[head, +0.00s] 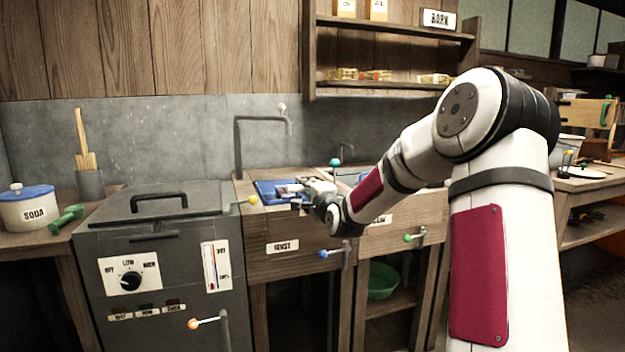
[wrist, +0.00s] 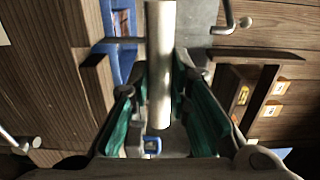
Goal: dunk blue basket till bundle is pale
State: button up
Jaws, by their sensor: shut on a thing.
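The blue basket (head: 268,192) shows as a blue shape low in the left sink, partly hidden by my gripper (head: 297,191). A blue edge (wrist: 122,30) also shows at the upper left of the wrist view. In the wrist view my gripper (wrist: 160,108) has its green-padded fingers on either side of a pale metal bar (wrist: 159,55) and is shut on it. I cannot tell whether the bar is the basket's handle.
A dark metal vat (head: 150,225) with a closed lid, dial and gauge stands left of the sink. A bent grey pipe (head: 237,150) rises behind the sink. Levers with blue (head: 324,254) and green (head: 407,238) knobs stick out in front. A shelf (head: 395,87) hangs above.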

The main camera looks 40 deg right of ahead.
notch_tip(320, 180, down, 11)
jog(key=b, duration=0.7)
jog(key=shift+r+b, duration=0.1)
jog(key=shift+b, duration=0.3)
jog(key=shift+s+f, duration=0.1)
jog(key=shift+f, duration=0.1)
notch_tip(320, 180, up, 16)
jog(key=p, duration=1)
